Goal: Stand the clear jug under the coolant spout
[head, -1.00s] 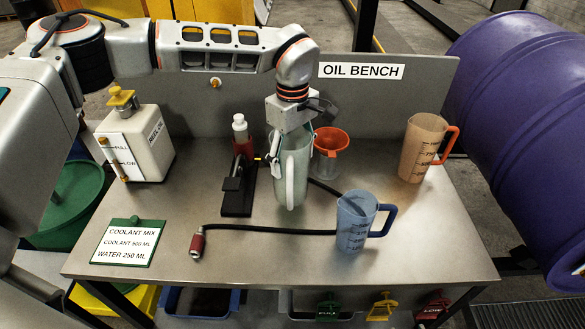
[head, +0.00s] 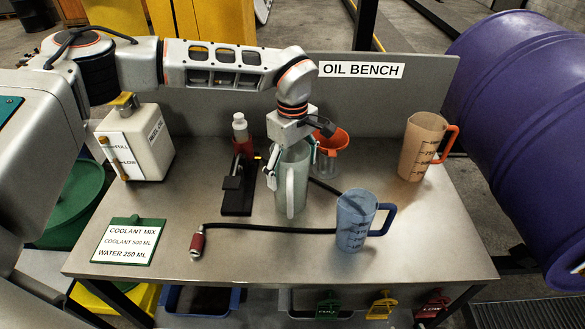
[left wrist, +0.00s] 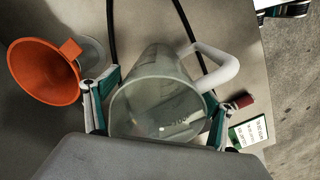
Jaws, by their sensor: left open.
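The clear jug (head: 291,187), pale with a white handle, looks upright on the bench just right of the black stand. My left gripper (head: 293,150) is above it, open, with its fingers near the rim. In the left wrist view I look down into the jug (left wrist: 158,108), with the open left gripper (left wrist: 157,112) having one finger on each side of it. Whether the fingers touch the wall is hard to tell. A white tank (head: 140,145) with a yellow cap and FULL and LOW marks stands at the back left. I cannot make out which part is the coolant spout. My right gripper is not in view.
An orange funnel (head: 331,140) is close behind and right of the jug. The black stand (head: 238,188) is at its left. An orange-handled jug (head: 421,150) is at the right. The front-left bench holds a card (head: 129,243).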

